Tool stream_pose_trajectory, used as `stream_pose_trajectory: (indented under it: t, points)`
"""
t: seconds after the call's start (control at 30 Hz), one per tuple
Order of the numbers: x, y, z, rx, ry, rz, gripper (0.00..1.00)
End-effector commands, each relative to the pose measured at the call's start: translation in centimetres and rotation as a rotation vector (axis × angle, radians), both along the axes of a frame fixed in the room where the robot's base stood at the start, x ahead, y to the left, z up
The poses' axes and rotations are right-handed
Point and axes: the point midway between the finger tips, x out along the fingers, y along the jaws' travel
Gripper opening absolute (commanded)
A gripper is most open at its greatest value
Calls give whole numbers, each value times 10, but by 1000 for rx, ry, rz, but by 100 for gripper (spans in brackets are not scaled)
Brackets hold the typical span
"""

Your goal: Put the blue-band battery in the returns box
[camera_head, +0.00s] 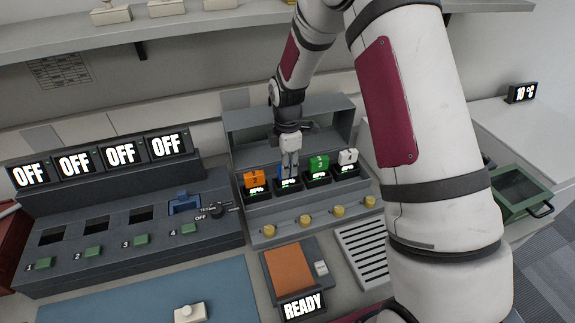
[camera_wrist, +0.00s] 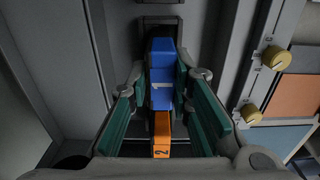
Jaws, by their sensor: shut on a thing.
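The blue-band battery (camera_wrist: 162,72) shows in the wrist view between the green pads of my gripper (camera_head: 289,172), which is shut on it. In the head view my gripper points down at the charging rack (camera_head: 262,230), at the second bay from the left. The battery (camera_head: 281,172) is mostly hidden there behind the fingers and still sits at its bay, upright. No box carries a readable returns label. A green-rimmed open box (camera_head: 520,186) stands at the right, and I cannot tell if it is the returns box.
An orange battery (camera_head: 254,179), a green one (camera_head: 319,163) and a white one (camera_head: 348,157) stand close by in the rack. A dark test console (camera_head: 120,235) with OFF displays is at the left. A scale reading READY (camera_head: 302,306) is in front. A shelf (camera_head: 180,35) runs above.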

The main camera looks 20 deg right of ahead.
Motion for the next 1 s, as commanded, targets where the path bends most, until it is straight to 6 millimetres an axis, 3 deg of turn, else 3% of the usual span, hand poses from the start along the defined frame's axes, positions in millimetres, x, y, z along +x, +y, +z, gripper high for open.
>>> stream_pose_trajectory:
  t: [0.17,0.2,0.27,0.67,1.0]
  points:
    - [0,0,-3,0,0,0,0]
    - [0,0,-3,0,0,0,26]
    - [0,0,-3,0,0,0,40]
    - [0,0,4,0,-1,0,40]
    - [1,0,55,0,-3,1,40]
